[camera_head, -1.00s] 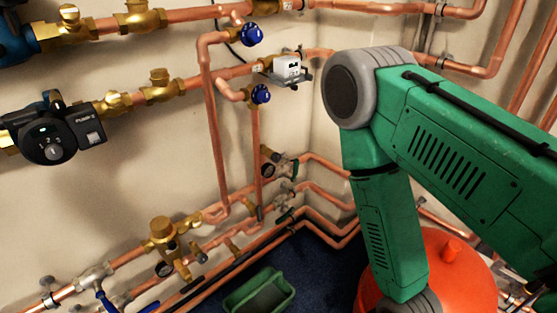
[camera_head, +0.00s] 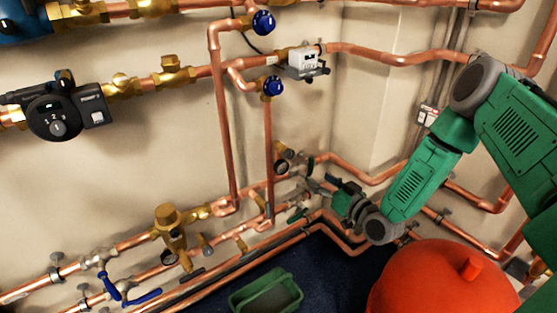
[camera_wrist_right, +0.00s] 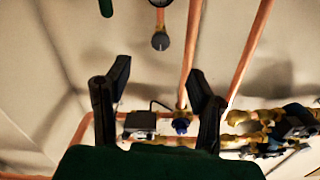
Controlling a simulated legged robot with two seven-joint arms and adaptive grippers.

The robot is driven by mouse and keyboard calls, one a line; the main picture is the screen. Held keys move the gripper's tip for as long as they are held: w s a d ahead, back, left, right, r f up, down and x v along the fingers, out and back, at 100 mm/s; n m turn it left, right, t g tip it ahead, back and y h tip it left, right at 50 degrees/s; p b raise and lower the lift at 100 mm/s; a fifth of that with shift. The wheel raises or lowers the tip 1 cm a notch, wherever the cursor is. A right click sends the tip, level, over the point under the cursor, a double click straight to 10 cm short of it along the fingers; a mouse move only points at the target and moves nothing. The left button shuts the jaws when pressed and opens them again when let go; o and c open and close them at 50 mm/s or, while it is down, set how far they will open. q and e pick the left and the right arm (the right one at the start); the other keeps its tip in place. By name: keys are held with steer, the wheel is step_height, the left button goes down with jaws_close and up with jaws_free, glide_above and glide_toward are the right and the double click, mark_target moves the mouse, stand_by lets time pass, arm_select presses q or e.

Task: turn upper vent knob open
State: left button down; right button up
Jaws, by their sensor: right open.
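Two blue round knobs sit on the copper pipework at upper centre in the head view, an upper one (camera_head: 264,22) and a lower one (camera_head: 272,86). Neither carries a readable label. My right gripper (camera_head: 314,186) is low near the corner, well below both blue knobs, beside small valves and a gauge (camera_head: 281,167). In the wrist view my right gripper (camera_wrist_right: 158,85) has its fingers spread with nothing held. A blue knob (camera_wrist_right: 181,125) shows behind the fingers, and a small grey knob (camera_wrist_right: 160,41) shows beyond the fingertips. My left gripper is out of view.
A white box (camera_head: 303,62) is on the pipe right of the blue knobs. A black pump (camera_head: 58,122) is at left. An orange-red vessel (camera_head: 445,285) stands below my right arm. A green bin (camera_head: 266,293) is on the floor. Pipes run close around the gripper.

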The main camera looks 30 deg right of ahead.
mark_target(292, 156)
steer(key=w+b, duration=0.1)
steer(key=w, duration=0.3)
steer(key=w+b, duration=0.1)
steer(key=w, duration=0.3)
steer(key=w+a+b, duration=0.1)
steer(key=w, duration=0.4)
steer(key=shift+r, duration=0.25)
steer(key=shift+w+a+r, duration=0.25)
steer(key=shift+w+a, duration=0.15)
steer(key=shift+w, duration=0.1)
steer(key=shift+d, duration=0.2)
steer(key=shift+d+f, duration=0.2)
steer(key=shift+d, duration=0.1)
jaws_close()
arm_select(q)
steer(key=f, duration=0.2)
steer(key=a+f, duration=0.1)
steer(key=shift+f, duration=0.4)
arm_select(e)
steer(key=c, duration=1.1)
jaws_free()
steer(key=shift+a, duration=0.1)
